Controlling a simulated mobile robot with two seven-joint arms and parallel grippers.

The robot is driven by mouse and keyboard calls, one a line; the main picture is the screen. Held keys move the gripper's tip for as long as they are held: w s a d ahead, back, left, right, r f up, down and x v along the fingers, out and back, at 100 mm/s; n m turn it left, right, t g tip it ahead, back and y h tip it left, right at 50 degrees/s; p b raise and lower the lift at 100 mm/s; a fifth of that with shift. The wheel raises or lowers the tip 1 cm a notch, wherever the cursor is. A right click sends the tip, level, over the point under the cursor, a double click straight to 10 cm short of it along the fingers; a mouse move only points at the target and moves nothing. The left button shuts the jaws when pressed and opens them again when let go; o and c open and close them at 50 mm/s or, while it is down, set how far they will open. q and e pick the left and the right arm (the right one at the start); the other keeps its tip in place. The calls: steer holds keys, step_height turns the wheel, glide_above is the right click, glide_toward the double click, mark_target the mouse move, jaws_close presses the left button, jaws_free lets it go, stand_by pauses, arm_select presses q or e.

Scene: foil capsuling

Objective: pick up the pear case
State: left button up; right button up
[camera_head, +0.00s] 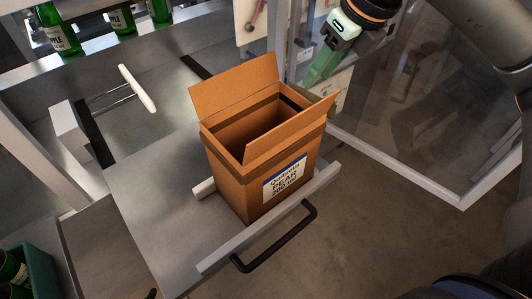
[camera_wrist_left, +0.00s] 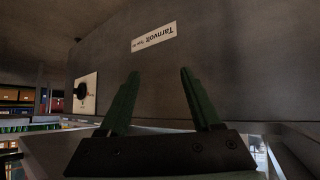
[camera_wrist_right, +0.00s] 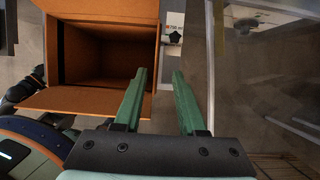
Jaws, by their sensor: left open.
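The pear case (camera_head: 232,171) is an open brown cardboard box with raised flaps and a white and blue PEAR label. It stands upright on a grey shelf. My right gripper (camera_head: 318,66) is open beside the case's far right top edge in the head view. In the right wrist view the case's open mouth (camera_wrist_right: 110,50) lies ahead and left, its right edge showing between the fingers (camera_wrist_right: 160,78); I cannot tell the depth gap. My left gripper (camera_wrist_left: 157,80) is open and empty, facing a grey panel, and does not show in the head view.
The shelf (camera_head: 150,190) has a raised front rail with a black handle (camera_head: 280,240). A clear panel with a metal frame (camera_head: 400,168) stands right of the case. Green bottles (camera_head: 60,30) stand at the back left; a green crate (camera_head: 38,268) holds more at the front left.

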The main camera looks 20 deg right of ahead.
glide_above(295, 110)
steer(key=s+d, duration=0.2)
step_height(295, 110, down, 5)
steer(key=x, duration=0.4)
steer(key=a+p+x, duration=0.1)
steer(key=x, duration=0.1)
steer(key=shift+f, duration=0.25)
steer(key=shift+f+b, duration=0.3)
steer(key=shift+b, duration=0.2)
steer(key=shift+c, duration=0.2)
jaws_close()
stand_by(1.3)
